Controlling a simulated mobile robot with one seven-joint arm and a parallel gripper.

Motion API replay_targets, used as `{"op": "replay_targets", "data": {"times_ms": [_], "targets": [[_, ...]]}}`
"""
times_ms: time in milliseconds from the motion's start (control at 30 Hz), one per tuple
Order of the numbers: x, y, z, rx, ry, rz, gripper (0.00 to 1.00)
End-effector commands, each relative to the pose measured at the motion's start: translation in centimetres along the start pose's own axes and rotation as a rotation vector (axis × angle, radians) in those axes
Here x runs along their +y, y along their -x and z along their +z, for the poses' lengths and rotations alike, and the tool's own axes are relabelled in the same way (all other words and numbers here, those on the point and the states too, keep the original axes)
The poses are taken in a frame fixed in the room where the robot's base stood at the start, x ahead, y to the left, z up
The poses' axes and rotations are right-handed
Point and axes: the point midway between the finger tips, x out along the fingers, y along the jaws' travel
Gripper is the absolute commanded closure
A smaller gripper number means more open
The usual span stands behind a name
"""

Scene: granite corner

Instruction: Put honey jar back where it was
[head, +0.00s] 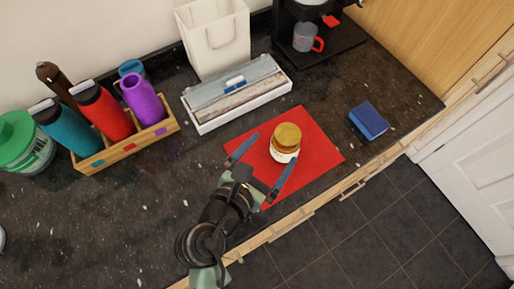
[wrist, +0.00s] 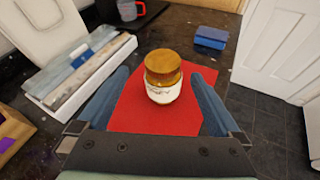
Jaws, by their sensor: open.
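The honey jar (head: 285,143) has a golden-brown lid and a white label and stands upright on a red mat (head: 318,150). In the wrist view the jar (wrist: 163,78) is in the middle, in front of my gripper, on the red mat (wrist: 130,122). My gripper (head: 267,162) is open, with one blue finger on each side of the jar's near side. In the wrist view, gaps show between the jar and both fingers of my gripper (wrist: 163,92).
A white tray (head: 238,115) lies behind the mat, beside a wooden crate of bottles (head: 128,148). A blue sponge-like block (head: 368,121) lies to the right. A coffee machine (head: 318,45) with a mug (head: 305,37) and a white bag (head: 215,42) stand behind. The counter's front edge is close.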

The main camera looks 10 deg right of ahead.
Motion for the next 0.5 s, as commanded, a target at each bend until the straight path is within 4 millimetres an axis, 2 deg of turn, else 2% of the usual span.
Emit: {"op": "replay_targets", "data": {"times_ms": [33, 167, 500], "targets": [[-0.7, 0.1, -1.2, 0.006, 0.059, -0.016, 0.00], [-1.3, -0.5, -1.7, 0.008, 0.125, -0.033, 0.00], [-1.4, -6.4, -1.7, 0.008, 0.122, -0.033, 0.00]]}}
